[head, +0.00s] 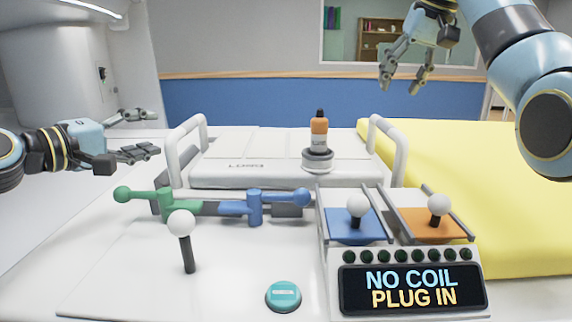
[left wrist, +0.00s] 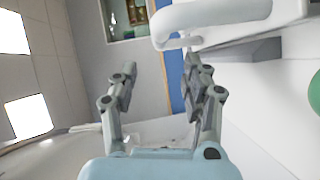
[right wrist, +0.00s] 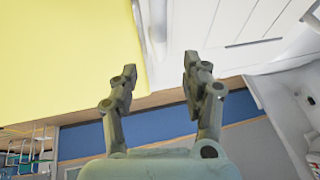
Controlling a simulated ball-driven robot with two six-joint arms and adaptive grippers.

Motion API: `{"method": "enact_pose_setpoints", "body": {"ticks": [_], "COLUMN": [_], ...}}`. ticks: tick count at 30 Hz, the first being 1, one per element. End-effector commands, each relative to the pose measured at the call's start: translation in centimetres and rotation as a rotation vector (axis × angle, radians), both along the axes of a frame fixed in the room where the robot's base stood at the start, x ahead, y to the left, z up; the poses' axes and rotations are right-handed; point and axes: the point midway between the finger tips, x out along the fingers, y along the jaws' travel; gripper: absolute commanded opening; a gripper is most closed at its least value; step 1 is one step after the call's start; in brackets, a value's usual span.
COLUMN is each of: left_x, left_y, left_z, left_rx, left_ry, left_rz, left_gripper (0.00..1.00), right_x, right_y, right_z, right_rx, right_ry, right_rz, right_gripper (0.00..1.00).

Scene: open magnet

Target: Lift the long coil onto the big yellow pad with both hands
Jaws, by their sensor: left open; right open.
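The long coil (head: 235,172) is a wide white panel lying flat on the white table in the head view. White loop handles stand at its left end (head: 186,140) and right end (head: 386,150). The big yellow pad (head: 480,180) is to its right. My left gripper (head: 148,133) is open and empty, left of the left handle and apart from it; that handle also shows in the left wrist view (left wrist: 215,15). My right gripper (head: 400,88) is open and empty, above and beyond the right handle. The right wrist view shows the pad (right wrist: 65,55) and part of the coil (right wrist: 225,25).
An orange bottle (head: 319,135) on a white round base appears on the coil's front part. In front are green (head: 150,195) and blue (head: 255,205) levers, a white-knobbed stick (head: 182,235), a teal button (head: 283,296) and a control box (head: 412,289) reading "NO COIL PLUG IN".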

Motion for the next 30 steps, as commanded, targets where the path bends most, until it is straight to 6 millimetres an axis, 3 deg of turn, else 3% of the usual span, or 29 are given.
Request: {"method": "enact_pose_setpoints", "body": {"ticks": [5, 21, 30], "left_x": [0.7, 7.9, 9.0], "left_y": [-0.5, -5.3, -6.0], "left_z": [-0.1, -1.0, -1.1], "left_rx": [-0.001, -0.002, 0.001], "left_ry": [0.0, 0.001, 0.0], "left_rz": [0.001, 0.0, -0.001], "left_gripper": [0.48, 0.48, 0.48], "right_x": [0.3, 3.7, 4.3], "right_y": [0.1, 1.5, 1.6], "right_z": [-0.9, -8.8, -9.9], "right_rx": [0.0, 0.0, 0.0], "right_ry": [0.002, 0.004, 0.0], "right_rz": [0.0, 0.001, 0.001], "right_gripper": [0.48, 0.48, 0.48]}}
